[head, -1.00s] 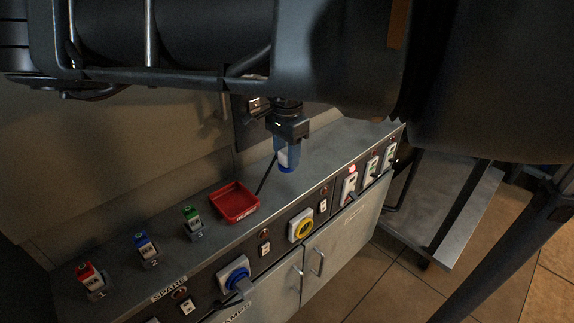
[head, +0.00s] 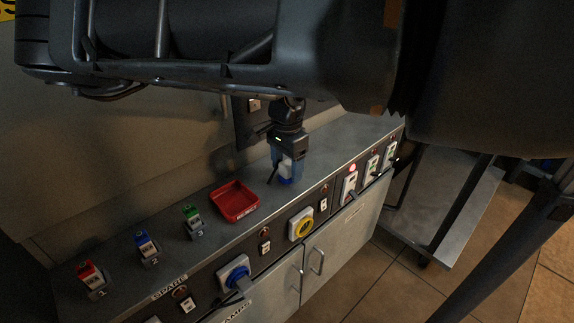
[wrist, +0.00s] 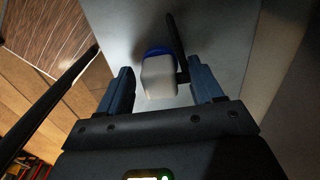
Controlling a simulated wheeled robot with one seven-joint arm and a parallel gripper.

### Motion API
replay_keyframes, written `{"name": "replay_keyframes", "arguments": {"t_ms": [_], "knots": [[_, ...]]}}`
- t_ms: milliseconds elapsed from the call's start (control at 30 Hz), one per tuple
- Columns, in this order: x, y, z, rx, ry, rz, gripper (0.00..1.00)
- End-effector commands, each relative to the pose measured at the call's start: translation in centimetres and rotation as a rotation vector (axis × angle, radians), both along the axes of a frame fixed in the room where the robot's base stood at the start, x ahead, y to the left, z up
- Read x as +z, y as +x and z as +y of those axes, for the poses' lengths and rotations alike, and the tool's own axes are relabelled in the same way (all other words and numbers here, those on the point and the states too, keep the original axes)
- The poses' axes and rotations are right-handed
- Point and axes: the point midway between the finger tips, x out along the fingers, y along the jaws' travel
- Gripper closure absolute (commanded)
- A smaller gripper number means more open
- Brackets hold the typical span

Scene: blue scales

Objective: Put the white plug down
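The white plug (head: 285,171) has a blue end and a black cable. In the head view it is low at the grey countertop (head: 330,150), right of the red tray (head: 234,202), and appears to rest there. My gripper (head: 286,166) points down over it. In the wrist view the plug (wrist: 159,78) lies between the two blue fingers of my gripper (wrist: 163,88), with a gap on both sides. The fingers are open around it. Its underside contact is not clearly visible.
Red, blue and green connectors (head: 193,221) stand in a row on the left of the countertop. The front panel carries a blue socket (head: 235,271), a yellow socket (head: 302,225) and several switches. The countertop to the right of the plug is clear.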

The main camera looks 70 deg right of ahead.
Motion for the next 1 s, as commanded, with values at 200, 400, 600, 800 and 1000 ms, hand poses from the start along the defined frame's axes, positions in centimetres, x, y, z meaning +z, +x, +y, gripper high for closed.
{"name": "replay_keyframes", "arguments": {"t_ms": [200, 400, 600, 800, 1000], "knots": [[0.1, 0.0, 0.0, 0.000, 0.000, 0.000, 0.34], [2.0, 0.1, 0.0, 0.002, -0.001, 0.000, 0.34], [6.1, 0.1, 0.0, 0.000, -0.003, -0.001, 0.34], [9.8, 0.0, 0.0, 0.000, -0.001, 0.000, 0.34], [11.7, 0.0, 0.0, 0.000, 0.000, 0.000, 0.34]]}}
